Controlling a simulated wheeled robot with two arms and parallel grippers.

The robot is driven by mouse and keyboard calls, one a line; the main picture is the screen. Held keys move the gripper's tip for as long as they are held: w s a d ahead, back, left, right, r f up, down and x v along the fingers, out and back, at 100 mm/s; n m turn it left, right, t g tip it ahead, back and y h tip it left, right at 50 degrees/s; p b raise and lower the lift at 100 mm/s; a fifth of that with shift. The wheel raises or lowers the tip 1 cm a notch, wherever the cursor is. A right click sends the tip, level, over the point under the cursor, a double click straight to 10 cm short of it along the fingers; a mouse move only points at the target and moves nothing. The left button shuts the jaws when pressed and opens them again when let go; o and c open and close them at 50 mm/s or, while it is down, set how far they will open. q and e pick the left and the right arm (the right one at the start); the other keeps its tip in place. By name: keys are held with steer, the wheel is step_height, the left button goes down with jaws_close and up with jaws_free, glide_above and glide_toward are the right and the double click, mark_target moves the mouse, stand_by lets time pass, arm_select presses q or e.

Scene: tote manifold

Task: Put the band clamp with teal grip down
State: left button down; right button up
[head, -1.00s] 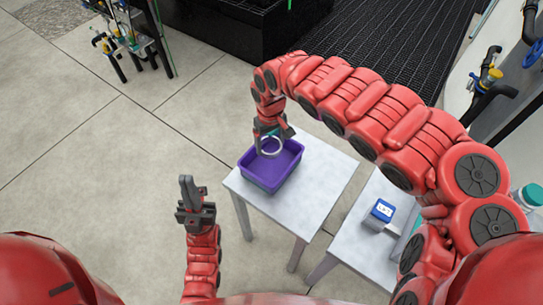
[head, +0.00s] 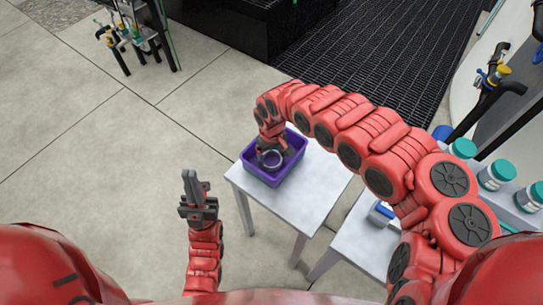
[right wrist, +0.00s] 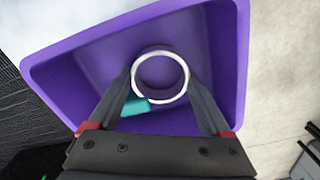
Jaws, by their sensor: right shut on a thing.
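The band clamp with teal grip is a pale ring (right wrist: 187,75) with a teal block (right wrist: 135,106); the ring also shows in the head view (head: 271,159). My right gripper (right wrist: 160,88) is shut on the clamp, with a finger on either side of the ring. It holds the clamp inside the purple tote (head: 262,176), whose walls surround it in the right wrist view (right wrist: 60,66). I cannot tell if the clamp touches the tote's floor. My left gripper (head: 194,182) points up, empty, left of the table; its finger gap is unclear.
The tote stands on a small white table (head: 297,208). A second pale table (head: 352,246) to its right holds a blue-and-white item (head: 381,213). Teal-lidded jars (head: 497,174) stand at far right. Open floor lies to the left.

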steer(key=shift+f, duration=0.1)
steer(key=shift+f, duration=0.1)
steer(key=o, duration=1.2)
